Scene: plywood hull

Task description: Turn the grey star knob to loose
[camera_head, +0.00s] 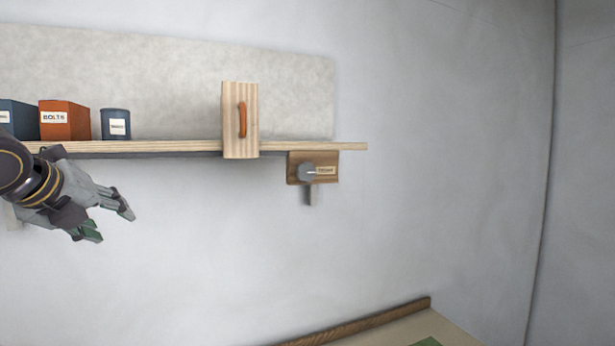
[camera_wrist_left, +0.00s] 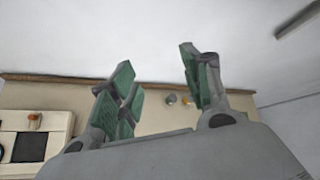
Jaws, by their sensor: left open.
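The grey star knob (camera_head: 307,173) sits on a small wooden block (camera_head: 298,158) under the right part of the shelf in the head view. A pale label with dark text (camera_head: 325,170) is beside it on the right, too small to read surely. A grey piece hangs below the knob. My left gripper (camera_head: 112,222) is at the left, below the shelf, well to the left of the knob and apart from it. Its green-padded fingers are open and empty; they also show in the left wrist view (camera_wrist_left: 160,92). My right gripper is not in view.
A wooden shelf (camera_head: 180,146) runs along the wall. On it stand an orange BOLTS box (camera_head: 64,121), a blue box (camera_head: 18,120), a blue can (camera_head: 116,124) and a wooden block with an orange handle (camera_head: 241,118). The wall between gripper and knob is clear.

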